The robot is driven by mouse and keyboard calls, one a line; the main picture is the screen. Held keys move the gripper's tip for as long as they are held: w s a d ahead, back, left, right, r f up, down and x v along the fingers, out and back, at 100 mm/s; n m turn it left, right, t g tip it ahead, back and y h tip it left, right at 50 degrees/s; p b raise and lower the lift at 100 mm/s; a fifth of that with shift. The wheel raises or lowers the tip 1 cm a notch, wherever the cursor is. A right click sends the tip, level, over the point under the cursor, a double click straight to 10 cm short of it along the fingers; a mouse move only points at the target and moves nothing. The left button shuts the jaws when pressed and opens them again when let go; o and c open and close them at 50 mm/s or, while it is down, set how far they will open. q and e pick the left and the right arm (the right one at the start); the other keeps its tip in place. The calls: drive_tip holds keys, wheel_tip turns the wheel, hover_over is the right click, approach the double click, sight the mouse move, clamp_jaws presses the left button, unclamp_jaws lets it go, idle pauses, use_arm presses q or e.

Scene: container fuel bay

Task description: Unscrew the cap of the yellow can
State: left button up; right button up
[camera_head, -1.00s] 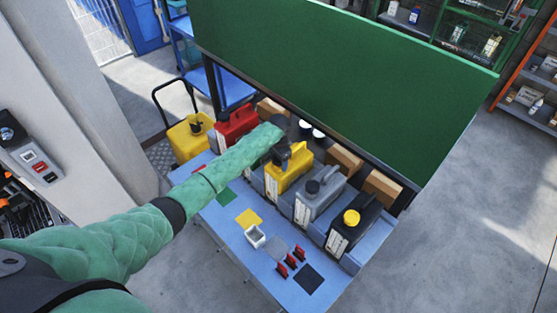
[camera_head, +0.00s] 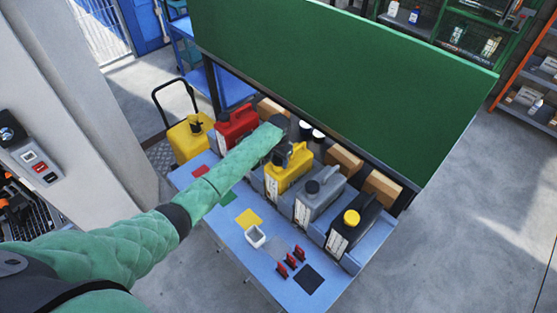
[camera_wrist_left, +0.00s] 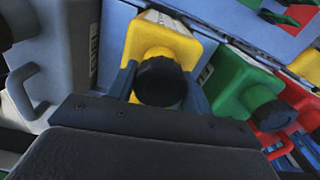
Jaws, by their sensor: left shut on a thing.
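The yellow can (camera_head: 284,180) stands upright on the blue bench, between a grey can and my left arm. Its black ribbed cap (camera_wrist_left: 161,82) is on the neck at the can's top in the left wrist view. My left gripper (camera_wrist_left: 160,89) is at the cap, with one finger on each side, and is shut on it. In the head view the left gripper (camera_head: 289,157) is above the yellow can, and it and the arm hide most of the cap. My right gripper is not in view.
A grey can (camera_head: 318,201) and a black can with yellow cap (camera_head: 354,226) stand to the right. A red can (camera_head: 236,124) and a green can (camera_wrist_left: 243,84) stand on the other side. A white box (camera_head: 256,236) and red pieces (camera_head: 282,269) are in front. A green panel (camera_head: 340,70) overhangs.

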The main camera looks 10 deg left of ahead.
sight(278, 158)
use_arm(q)
drive_tip(key=n, duration=0.4)
drive_tip(key=shift+d+n, duration=0.1)
drive_tip(key=shift+n, duration=0.3)
drive_tip(key=n, duration=0.4)
drive_tip(key=shift+n, duration=0.4)
drive_tip(key=shift+r, duration=0.15)
drive_tip(key=shift+r, duration=0.2)
drive_tip(key=shift+r, duration=0.5)
drive_tip(key=shift+r, duration=0.45)
drive_tip(key=shift+r, duration=2.35)
